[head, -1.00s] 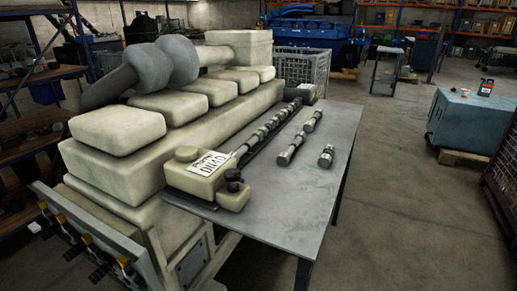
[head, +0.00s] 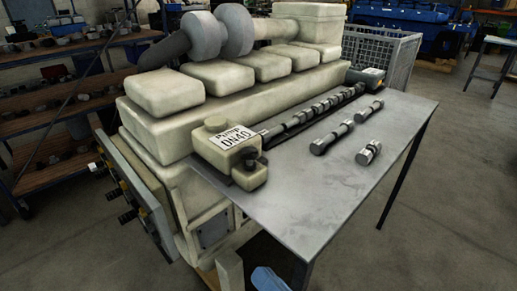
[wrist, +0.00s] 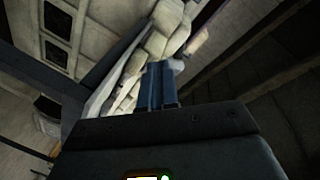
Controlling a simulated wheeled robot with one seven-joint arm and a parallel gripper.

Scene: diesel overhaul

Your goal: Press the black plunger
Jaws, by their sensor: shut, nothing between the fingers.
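The cream pump labelled "Pump DN40" (head: 232,140) sits at the near left corner of the grey table. A black knob-like part, which looks like the plunger (head: 250,155), stands upright on the pump's lower front block. My gripper (wrist: 162,66) shows in the wrist view with its two blue fingers together and nothing between them. Cream engine blocks lie beyond the fingertips there. I cannot make out the plunger in the wrist view. A blue shape at the bottom edge of the head view matches my fingers in colour, well below the pump.
The cream engine (head: 190,115) stands along the table's left side. A long camshaft (head: 315,112) and several short shafts lie on the grey table (head: 310,205). Its front part is bare. A panel with black knobs (head: 127,192) juts out at the left. Shelves stand behind.

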